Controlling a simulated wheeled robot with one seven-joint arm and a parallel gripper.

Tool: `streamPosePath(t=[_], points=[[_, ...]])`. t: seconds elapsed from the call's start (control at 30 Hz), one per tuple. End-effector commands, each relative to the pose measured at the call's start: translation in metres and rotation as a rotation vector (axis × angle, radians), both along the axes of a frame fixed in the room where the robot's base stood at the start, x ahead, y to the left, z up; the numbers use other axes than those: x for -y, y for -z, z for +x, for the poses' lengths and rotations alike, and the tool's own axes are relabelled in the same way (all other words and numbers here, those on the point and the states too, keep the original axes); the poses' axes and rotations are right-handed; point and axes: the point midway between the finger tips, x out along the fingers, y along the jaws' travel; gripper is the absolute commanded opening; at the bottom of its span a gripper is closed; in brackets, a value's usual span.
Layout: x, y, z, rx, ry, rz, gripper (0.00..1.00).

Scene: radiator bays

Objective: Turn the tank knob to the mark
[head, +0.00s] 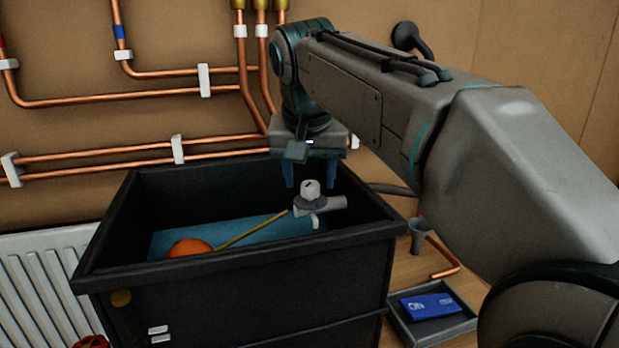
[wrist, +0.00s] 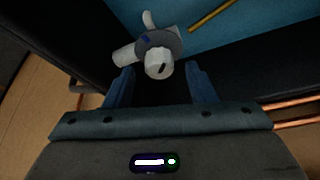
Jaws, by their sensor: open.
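The tank knob (head: 310,188) is a small pale cap with a dark line on its top, on a grey valve body (head: 330,203) inside the black tank (head: 240,290). In the wrist view the knob (wrist: 159,66) lies between and just beyond the fingertips. A small blue mark (wrist: 145,40) shows on the grey disc beside the knob. The dark line on the knob does not appear to point at it. My gripper (head: 311,180) is open above the valve, pointing down, its blue fingers apart. In the wrist view my gripper (wrist: 161,75) holds nothing.
A thin yellow rod (head: 252,232) runs from the valve to an orange ball (head: 189,248) over blue water. The tank walls surround the valve closely. Copper pipes (head: 130,150) line the wall behind. A tray (head: 435,318) with a blue box stands at right.

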Motion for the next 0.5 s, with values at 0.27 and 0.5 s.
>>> streamPosePath(t=[0.27,0.5], points=[[0.0008,0.0104,0.0044,0.001,0.001,0.0,0.5],[0.001,0.0103,0.0043,0.001,0.001,0.0,0.28]])
